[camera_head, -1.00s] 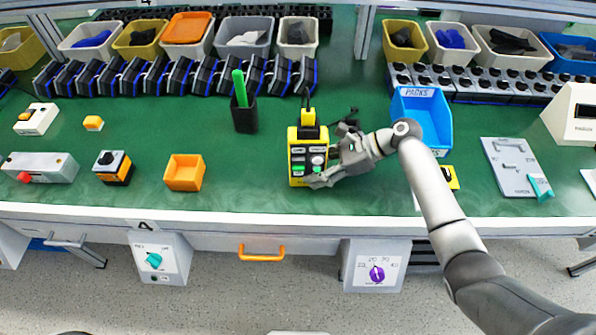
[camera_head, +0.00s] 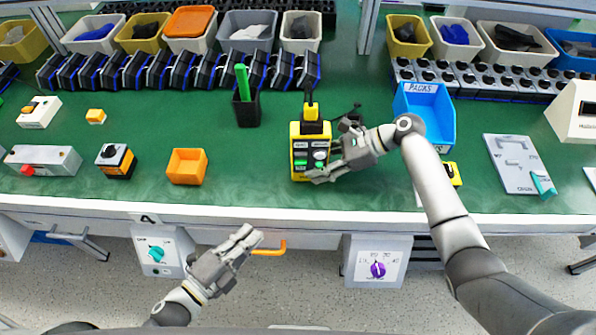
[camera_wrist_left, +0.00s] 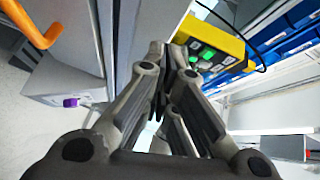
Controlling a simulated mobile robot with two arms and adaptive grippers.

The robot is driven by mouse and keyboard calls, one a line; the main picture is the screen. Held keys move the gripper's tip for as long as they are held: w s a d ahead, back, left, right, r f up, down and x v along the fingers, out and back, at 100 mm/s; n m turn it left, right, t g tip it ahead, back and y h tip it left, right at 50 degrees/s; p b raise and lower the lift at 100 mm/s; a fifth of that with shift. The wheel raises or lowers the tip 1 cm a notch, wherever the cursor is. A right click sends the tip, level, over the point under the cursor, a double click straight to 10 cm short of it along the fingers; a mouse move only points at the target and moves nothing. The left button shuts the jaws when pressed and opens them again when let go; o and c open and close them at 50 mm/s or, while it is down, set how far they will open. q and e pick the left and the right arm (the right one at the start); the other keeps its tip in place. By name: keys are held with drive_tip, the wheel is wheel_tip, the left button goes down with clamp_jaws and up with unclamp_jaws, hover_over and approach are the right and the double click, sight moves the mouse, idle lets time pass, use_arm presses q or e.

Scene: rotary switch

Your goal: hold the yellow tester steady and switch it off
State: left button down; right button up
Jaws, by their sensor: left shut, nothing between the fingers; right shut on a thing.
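The yellow tester (camera_head: 297,166) lies on the green bench, with a dark panel, labels, a green key and a white round knob (camera_head: 320,155) on its face. A cable leaves its top. My right gripper (camera_head: 318,172) is at the tester's right side, shut on it, and hides part of that edge. My left gripper (camera_head: 252,236) is shut and empty, in front of the bench edge and below the tester, well apart from it. In the left wrist view the tester (camera_wrist_left: 213,42) shows beyond the shut fingers.
An orange bin (camera_head: 187,167) and a black cup with a green pen (camera_head: 245,108) stand left of the tester. A blue PACKS bin (camera_head: 425,112) stands behind my right arm. An orange drawer handle (camera_head: 270,248) is beside my left gripper. The bench between orange bin and tester is clear.

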sight(301, 160)
use_arm(q)
drive_tip(key=s+d+r+m+h, duration=0.1)
drive_tip(key=d+r+m+h, duration=0.2)
drive_tip(key=r, duration=0.7)
drive_tip(key=shift+d+m, duration=0.6)
drive_tip(key=shift+m, duration=0.2)
drive_tip(key=shift+w+a+x, duration=0.3)
drive_tip(key=shift+a+x, duration=0.05)
drive_tip(key=shift+x, duration=1.8)
drive_tip(key=shift+w+a+x, duration=0.35)
drive_tip(key=shift+x, duration=1.8)
drive_tip(key=shift+w+a+x, duration=0.3)
drive_tip(key=shift+a+x, duration=0.05)
drive_tip(key=shift+x, duration=1.8)
drive_tip(key=shift+f, duration=0.1)
